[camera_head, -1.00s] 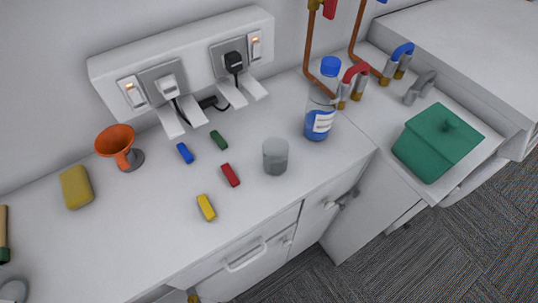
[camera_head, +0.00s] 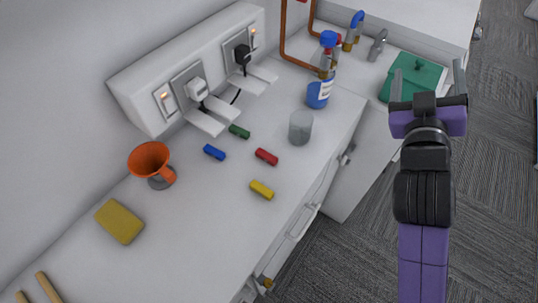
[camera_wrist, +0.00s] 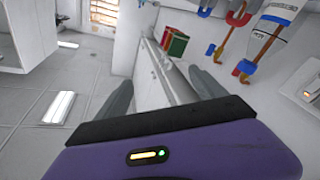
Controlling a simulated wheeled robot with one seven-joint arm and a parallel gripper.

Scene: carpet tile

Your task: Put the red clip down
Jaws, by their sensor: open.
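The red clip (camera_head: 266,157) lies on the white counter (camera_head: 210,225), between the green clip (camera_head: 239,131) and the yellow clip (camera_head: 262,190). The blue clip (camera_head: 214,152) lies to its left. My gripper (camera_head: 428,72) is open, with nothing visible between its fingers. It is raised well to the right of the red clip, out past the counter's front edge and in front of the green lidded box. Its spread fingers also show in the wrist view (camera_wrist: 163,88), where I cannot make out the red clip.
A clear cup (camera_head: 301,128) stands just right of the red clip, with a blue-capped bottle (camera_head: 319,92) behind. An orange funnel (camera_head: 151,160) and yellow sponge (camera_head: 120,222) are to the left. The green lidded box (camera_head: 402,82) sits at right.

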